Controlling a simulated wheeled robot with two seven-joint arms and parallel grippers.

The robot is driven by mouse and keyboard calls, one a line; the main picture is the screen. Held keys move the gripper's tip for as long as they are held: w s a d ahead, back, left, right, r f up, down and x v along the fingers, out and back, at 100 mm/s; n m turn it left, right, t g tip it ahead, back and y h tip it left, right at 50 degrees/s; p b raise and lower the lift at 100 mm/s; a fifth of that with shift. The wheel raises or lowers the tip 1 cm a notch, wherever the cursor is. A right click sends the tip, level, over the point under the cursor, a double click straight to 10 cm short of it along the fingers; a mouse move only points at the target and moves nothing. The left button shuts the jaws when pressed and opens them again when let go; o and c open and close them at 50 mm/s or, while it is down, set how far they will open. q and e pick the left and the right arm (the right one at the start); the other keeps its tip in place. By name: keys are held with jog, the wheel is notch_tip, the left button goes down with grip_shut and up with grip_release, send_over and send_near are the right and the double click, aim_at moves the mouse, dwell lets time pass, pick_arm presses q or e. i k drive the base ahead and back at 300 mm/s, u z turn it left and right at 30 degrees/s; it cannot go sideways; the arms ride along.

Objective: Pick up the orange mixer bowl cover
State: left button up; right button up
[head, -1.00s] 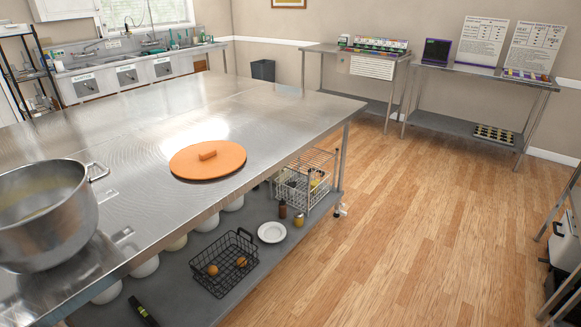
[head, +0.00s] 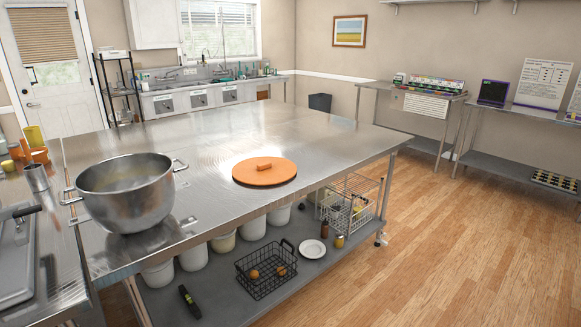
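The orange mixer bowl cover (head: 250,175) is a flat round disc with a small block handle (head: 264,163) on top. It lies flat on the steel table (head: 330,140), close to the table's front edge. A large steel mixer bowl (head: 128,200) with side handles stands to its left on the same table, apart from it. Neither of my grippers shows in the head view.
A lower shelf under the table holds a black wire basket (head: 266,284), a white plate (head: 312,249), a wire rack (head: 348,212) and white tubs. A counter with a sink (head: 22,255) is at the left. Wooden floor (head: 460,250) is open at the right.

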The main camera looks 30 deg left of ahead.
aim_at(263, 169)
jog(key=z, duration=0.15)
jog(key=i, duration=1.85)
jog(key=u, duration=1.15)
jog(key=i, duration=1.1)
jog(key=u, duration=1.15)
